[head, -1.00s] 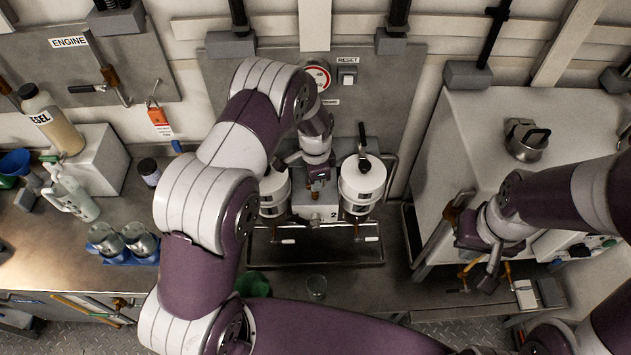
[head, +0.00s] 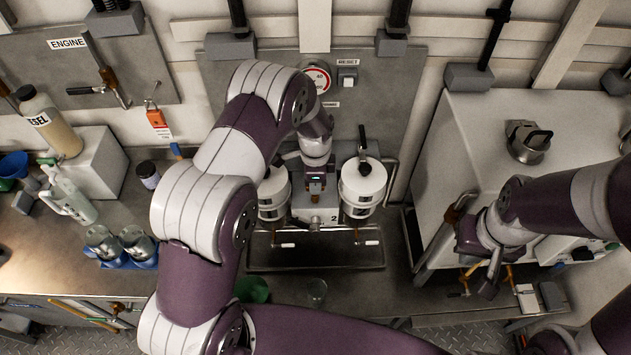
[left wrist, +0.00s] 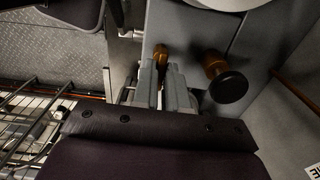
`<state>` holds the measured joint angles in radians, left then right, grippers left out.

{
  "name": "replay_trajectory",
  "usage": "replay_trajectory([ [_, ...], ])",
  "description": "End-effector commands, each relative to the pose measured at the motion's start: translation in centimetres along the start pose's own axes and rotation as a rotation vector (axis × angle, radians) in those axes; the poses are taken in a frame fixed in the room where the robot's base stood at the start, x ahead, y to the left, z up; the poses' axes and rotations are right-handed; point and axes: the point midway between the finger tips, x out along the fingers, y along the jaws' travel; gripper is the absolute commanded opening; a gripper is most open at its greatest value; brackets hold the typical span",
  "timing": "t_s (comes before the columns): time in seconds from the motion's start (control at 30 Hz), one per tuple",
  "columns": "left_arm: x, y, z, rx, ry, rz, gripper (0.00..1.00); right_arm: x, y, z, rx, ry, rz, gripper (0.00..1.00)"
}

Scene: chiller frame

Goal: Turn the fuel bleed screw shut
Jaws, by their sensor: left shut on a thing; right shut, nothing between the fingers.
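Two white filter canisters stand side by side on a grey wall panel, the left canister (head: 273,194) and the right canister (head: 361,190). My left gripper (head: 316,188) is between them, at the block marked 2 (head: 328,214). In the left wrist view its fingers (left wrist: 163,85) are shut around a small brass-coloured piece (left wrist: 160,55), which appears to be the fuel bleed screw. The fingers hide most of it. A black knob on a brass stem (left wrist: 229,86) is to the right of the fingers. My right gripper (head: 488,286) is shut and empty, beside the white cabinet.
A drip tray (head: 315,258) lies below the canisters. A round gauge (head: 318,79) and a reset switch (head: 347,78) are above. A diesel bottle (head: 50,122) and jars in a blue holder (head: 122,246) are on the left bench. The white cabinet (head: 470,135) stands at right.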

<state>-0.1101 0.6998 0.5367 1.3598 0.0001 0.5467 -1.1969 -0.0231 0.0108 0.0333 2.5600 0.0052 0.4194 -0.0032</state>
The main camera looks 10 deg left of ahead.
Motion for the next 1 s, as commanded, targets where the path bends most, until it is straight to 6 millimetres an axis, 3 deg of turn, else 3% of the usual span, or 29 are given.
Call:
replay_trajectory([
  [0.03,-0.2,-0.2,0.0,0.0,0.002,-0.006,0.0,0.0,0.0,0.0,0.0,0.0,0.0,0.0],
  [0.1,-0.2,-0.2,0.0,-0.001,0.002,-0.006,0.32,0.0,0.0,0.0,0.0,0.0,0.0,0.0],
  [0.13,-0.2,-0.2,0.0,-0.001,0.002,-0.006,0.36,0.0,0.0,0.0,0.0,0.0,0.0,0.0],
  [0.47,-0.6,-0.2,0.0,-0.001,0.002,-0.005,0.36,0.2,0.0,0.0,0.0,0.0,0.0,0.0],
  [0.57,-2.3,-0.2,-0.1,-0.001,0.003,-0.009,0.36,0.9,0.0,0.1,0.0,0.0,0.0,0.0],
  [0.8,-8.8,-0.2,0.0,-0.001,0.004,-0.009,0.36,2.6,0.0,0.3,0.0,0.0,0.0,0.0],
  [1.0,-12.2,-0.1,0.0,-0.001,0.002,-0.005,0.36,3.1,0.0,0.4,0.0,0.0,0.0,0.0],
])
